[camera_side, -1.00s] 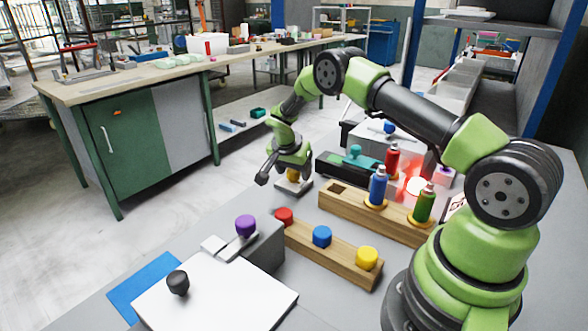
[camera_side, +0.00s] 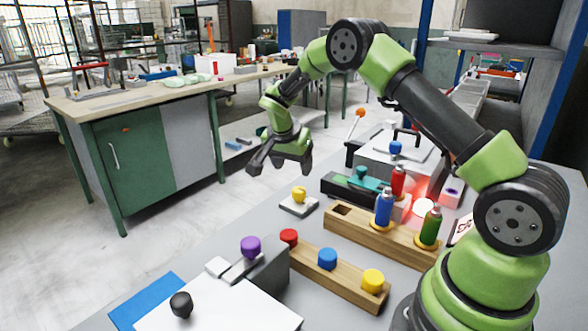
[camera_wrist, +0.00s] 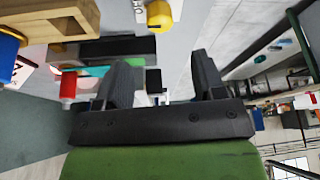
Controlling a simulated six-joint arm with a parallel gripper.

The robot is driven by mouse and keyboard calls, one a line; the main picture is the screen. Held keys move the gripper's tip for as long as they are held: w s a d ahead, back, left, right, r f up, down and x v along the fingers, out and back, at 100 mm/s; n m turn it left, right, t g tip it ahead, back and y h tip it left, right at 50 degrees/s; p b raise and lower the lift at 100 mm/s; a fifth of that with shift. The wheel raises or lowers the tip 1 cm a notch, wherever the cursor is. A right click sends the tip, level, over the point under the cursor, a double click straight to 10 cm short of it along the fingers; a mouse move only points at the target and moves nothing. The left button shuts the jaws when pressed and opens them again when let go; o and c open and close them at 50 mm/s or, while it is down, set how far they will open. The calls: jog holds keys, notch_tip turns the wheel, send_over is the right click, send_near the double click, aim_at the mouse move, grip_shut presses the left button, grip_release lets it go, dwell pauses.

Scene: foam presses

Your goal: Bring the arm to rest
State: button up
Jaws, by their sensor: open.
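My gripper (camera_side: 279,168) is open and empty. In the side view it hangs in the air above and left of a small white block (camera_side: 299,205) with a yellow knob (camera_side: 299,194), apart from it. In the wrist view the two dark fingers (camera_wrist: 160,85) stand wide apart with nothing between them. The yellow knob (camera_wrist: 159,14) shows at the top of that view, beyond the fingers. My green and black arm arches from its base at the right.
A wooden strip (camera_side: 345,277) carries red, blue and yellow knobs. A white-topped press (camera_side: 235,308) with black and purple knobs stands front left. Another press (camera_side: 385,165) stands behind, near a red glow.

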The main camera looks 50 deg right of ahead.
jog(key=s+a+r+n+t+y, duration=0.1)
jog(key=s+a+r+n+t, duration=0.15)
jog(key=s+a+r, duration=0.4)
jog(key=s+a+r+n+t+y, duration=0.1)
jog(key=s+a+r+n+y, duration=0.15)
jog(key=r, duration=0.75)
jog(key=s+a+r+n+t+y, duration=0.1)
jog(key=s+a+n, duration=0.2)
jog(key=s, duration=0.5)
jog(key=s+a+r+n+t+y, duration=0.1)
jog(key=s+a+n, duration=0.3)
jog(key=s, duration=0.4)
jog(key=shift+s+a+r+t+y, duration=0.25)
jog(key=shift+a+r+t+y, duration=0.1)
jog(key=shift+t+y, duration=0.1)
